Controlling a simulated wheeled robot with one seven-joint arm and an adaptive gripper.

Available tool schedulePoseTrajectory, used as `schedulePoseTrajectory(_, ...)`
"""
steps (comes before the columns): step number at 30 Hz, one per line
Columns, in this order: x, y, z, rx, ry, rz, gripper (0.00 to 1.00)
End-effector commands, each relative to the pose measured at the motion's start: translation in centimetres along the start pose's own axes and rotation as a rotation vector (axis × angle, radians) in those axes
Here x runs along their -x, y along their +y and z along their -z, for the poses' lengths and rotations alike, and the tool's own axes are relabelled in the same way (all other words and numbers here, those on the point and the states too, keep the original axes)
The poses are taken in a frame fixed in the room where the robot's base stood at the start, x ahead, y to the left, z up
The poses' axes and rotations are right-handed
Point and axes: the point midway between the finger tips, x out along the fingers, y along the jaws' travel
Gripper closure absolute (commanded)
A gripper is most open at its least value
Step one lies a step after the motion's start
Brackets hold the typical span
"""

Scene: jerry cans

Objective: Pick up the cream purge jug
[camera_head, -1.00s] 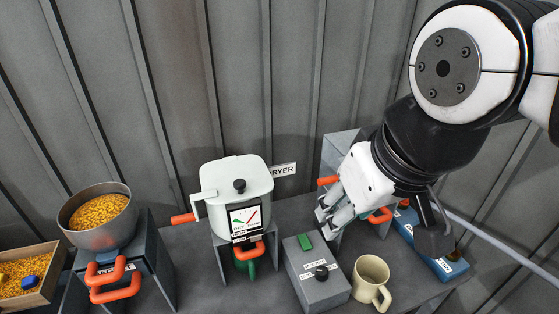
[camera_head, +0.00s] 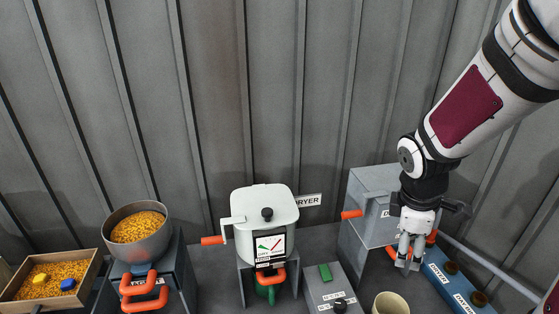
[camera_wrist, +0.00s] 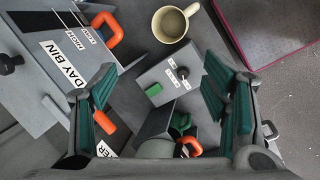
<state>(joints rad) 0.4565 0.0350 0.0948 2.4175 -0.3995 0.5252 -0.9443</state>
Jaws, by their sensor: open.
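The cream purge jug (camera_head: 390,304) stands at the bottom edge of the head view, where its lower part is cut off. In the wrist view the jug (camera_wrist: 169,25) shows at the top centre, with its round mouth toward the camera and its handle to the upper right. My gripper (camera_head: 407,262) is open and empty, behind and slightly right of the jug in the head view, by the grey bin. In the wrist view my gripper's (camera_wrist: 160,88) green-padded fingers are spread wide, and the jug lies beyond their tips, apart from them.
A grey switch box (camera_head: 332,290) with a green button stands left of the jug. The grey day bin (camera_head: 370,205) with orange handles is close to my gripper. A blue labelled strip (camera_head: 453,285) lies right. The white dryer (camera_head: 264,221), pellet bowl (camera_head: 139,242) and pellet tray (camera_head: 85,275) stand left.

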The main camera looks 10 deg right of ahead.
Motion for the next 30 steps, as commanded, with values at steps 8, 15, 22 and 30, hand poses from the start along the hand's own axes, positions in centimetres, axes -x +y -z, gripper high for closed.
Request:
schedulePoseTrajectory(8,-9.2,-0.4,-3.7,0.401,0.028,0.118,0.32)
schedulePoseTrajectory(15,-16.2,-3.1,-5.5,0.703,0.146,0.174,0.32)
schedulePoseTrajectory(22,-19.2,-4.8,-5.8,0.839,0.221,0.176,0.32)
schedulePoseTrajectory(30,-22.8,-5.8,-5.1,0.855,0.228,0.178,0.32)
